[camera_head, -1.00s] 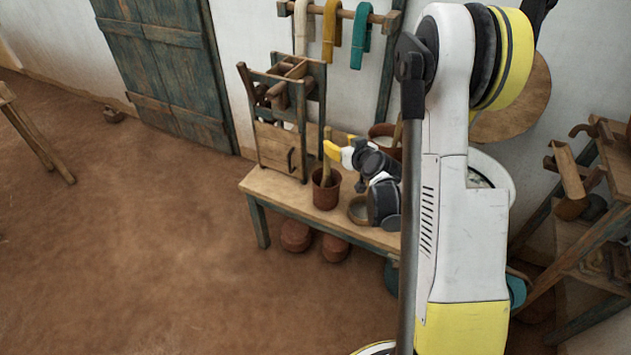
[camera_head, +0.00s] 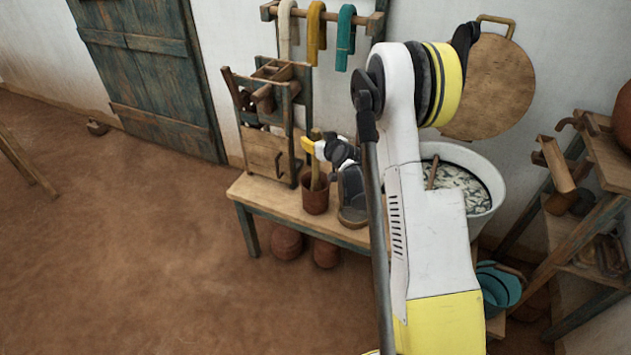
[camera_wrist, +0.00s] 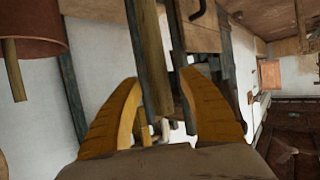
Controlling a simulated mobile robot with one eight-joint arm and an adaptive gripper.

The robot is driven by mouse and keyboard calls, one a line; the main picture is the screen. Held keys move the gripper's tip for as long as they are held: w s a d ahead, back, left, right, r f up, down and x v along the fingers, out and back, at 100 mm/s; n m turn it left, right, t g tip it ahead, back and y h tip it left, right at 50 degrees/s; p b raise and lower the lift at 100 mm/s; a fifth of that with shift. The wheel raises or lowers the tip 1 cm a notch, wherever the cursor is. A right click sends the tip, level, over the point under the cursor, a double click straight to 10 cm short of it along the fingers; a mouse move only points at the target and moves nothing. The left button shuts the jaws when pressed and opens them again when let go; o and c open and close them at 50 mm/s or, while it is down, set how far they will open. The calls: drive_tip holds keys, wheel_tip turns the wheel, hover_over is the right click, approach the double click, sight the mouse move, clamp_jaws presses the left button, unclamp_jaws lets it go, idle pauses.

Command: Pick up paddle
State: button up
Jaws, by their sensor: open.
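The paddle (camera_head: 317,181) is a pale wooden stick standing upright, slightly tilted, in a reddish-brown pot (camera_head: 315,202) on the bench. My gripper (camera_head: 308,146), with yellow fingers, is at the paddle's upper part, above the pot's rim. In the wrist view, which looks upside down, my gripper's fingers (camera_wrist: 160,82) are spread. A wooden shaft, apparently the paddle (camera_wrist: 150,50), runs between them. I cannot tell whether either finger touches it. The head view partly hides the paddle behind my gripper.
A wooden cabinet-like frame (camera_head: 266,150) stands close left of the pot on the bench (camera_head: 262,193). A white vat (camera_head: 487,212) with a stick stands right. Coloured skeins (camera_head: 346,38) hang above. Floor is free at left.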

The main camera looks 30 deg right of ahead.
clamp_jaws()
drive_tip(key=shift+r, duration=0.15)
